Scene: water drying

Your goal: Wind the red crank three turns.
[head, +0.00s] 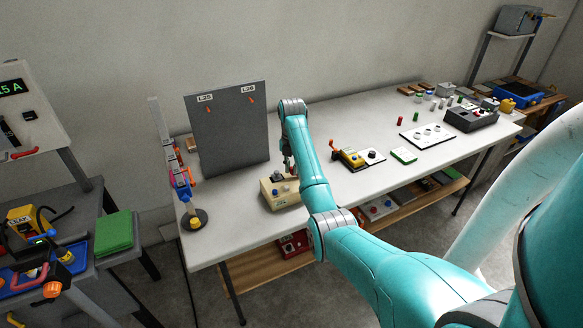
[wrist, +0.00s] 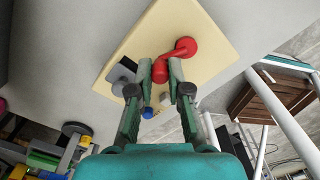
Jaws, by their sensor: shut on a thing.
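The red crank (wrist: 186,46) shows in the wrist view on the face of a beige box (wrist: 200,25). Its hub is at the upper right and its handle end lies between my fingertips. My gripper (wrist: 160,70) is shut on that handle, one finger on each side. In the head view the beige box (head: 276,202) stands on the long table in front of a grey upright panel, with my gripper (head: 289,168) just above and behind it. My arm and fingers hide most of the crank there.
A grey part (wrist: 122,76) and a blue knob (wrist: 150,112) sit on the box close to my fingers. The grey panel (head: 226,125) stands behind the box. A yellow and black device (head: 352,158) is to the right. Bare table lies around the box.

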